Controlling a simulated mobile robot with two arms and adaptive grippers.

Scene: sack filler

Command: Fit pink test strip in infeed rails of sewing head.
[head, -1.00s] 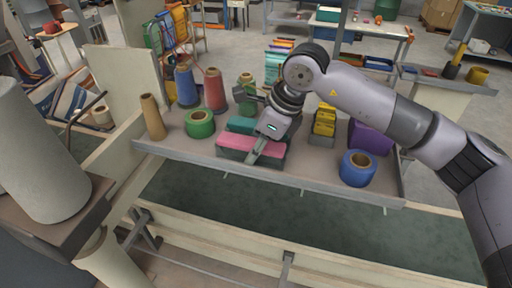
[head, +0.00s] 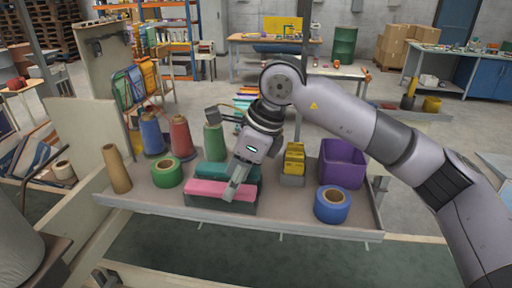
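A pink strip or stack of strips (head: 207,188) lies in a dark grey holder (head: 205,203) on the shelf. My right gripper (head: 231,193) reaches down from the upper right, with its fingers over the right part of the pink piece and hiding some of it. I cannot tell whether the fingers touch it or are closed on it. The sewing head and its infeed rails cannot be made out. My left gripper is not in view.
A teal stack (head: 212,170) lies just behind the pink one. A green tape roll (head: 166,172), thread cones such as the red one (head: 181,136), a yellow stack (head: 293,160), a purple bin (head: 342,166) and a blue tape roll (head: 332,204) share the shelf (head: 275,213), which has a raised front lip.

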